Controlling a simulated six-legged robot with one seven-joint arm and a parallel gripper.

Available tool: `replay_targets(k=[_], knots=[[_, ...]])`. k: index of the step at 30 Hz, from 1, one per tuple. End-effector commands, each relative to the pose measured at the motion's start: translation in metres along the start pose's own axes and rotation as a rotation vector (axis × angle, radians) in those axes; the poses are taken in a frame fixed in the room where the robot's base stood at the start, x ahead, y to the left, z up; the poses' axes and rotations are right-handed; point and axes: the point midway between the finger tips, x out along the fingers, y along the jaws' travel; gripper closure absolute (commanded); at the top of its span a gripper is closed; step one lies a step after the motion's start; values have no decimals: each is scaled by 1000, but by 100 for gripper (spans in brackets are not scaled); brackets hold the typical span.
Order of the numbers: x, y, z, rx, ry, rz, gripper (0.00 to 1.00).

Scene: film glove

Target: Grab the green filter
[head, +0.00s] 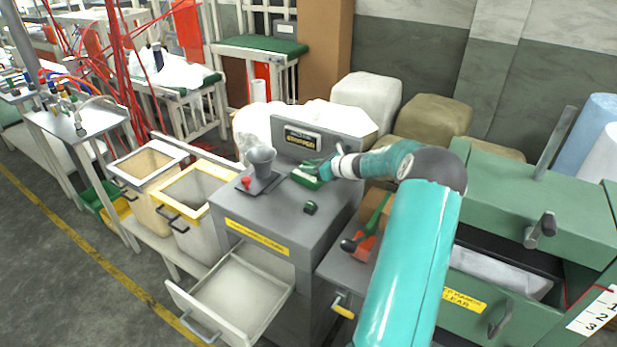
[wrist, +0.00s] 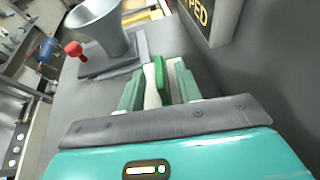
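The green filter (wrist: 160,76) shows in the wrist view as a thin, upright bright-green piece between my finger pads. My gripper (wrist: 162,82) has its pale pads close on both sides of it and looks shut on it. In the head view my gripper (head: 318,168) comes in from the right, low over the grey bench top, with bright green (head: 306,181) at its fingertips. The fingers partly cover the filter, and whether its lower edge touches the bench is hard to tell.
A grey grinder cup with a red knob (head: 262,160) stands left of my gripper. A sign panel (head: 303,140) rises behind it. A small dark green block (head: 310,208) lies nearer on the bench. An open drawer (head: 232,295) juts out below.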

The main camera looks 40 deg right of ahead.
Motion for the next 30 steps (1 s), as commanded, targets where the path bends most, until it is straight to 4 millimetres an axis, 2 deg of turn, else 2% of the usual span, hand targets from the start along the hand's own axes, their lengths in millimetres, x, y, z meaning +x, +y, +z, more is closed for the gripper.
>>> replay_targets(k=[4, 12, 17, 30], knots=[[17, 0, 0, 1, -1, 0, 65], [19, -1, 0, 0, 0, -2, 67], [19, -1, 0, 0, 0, -2, 99], [18, -1, 4, -1, -1, -2, 100]])
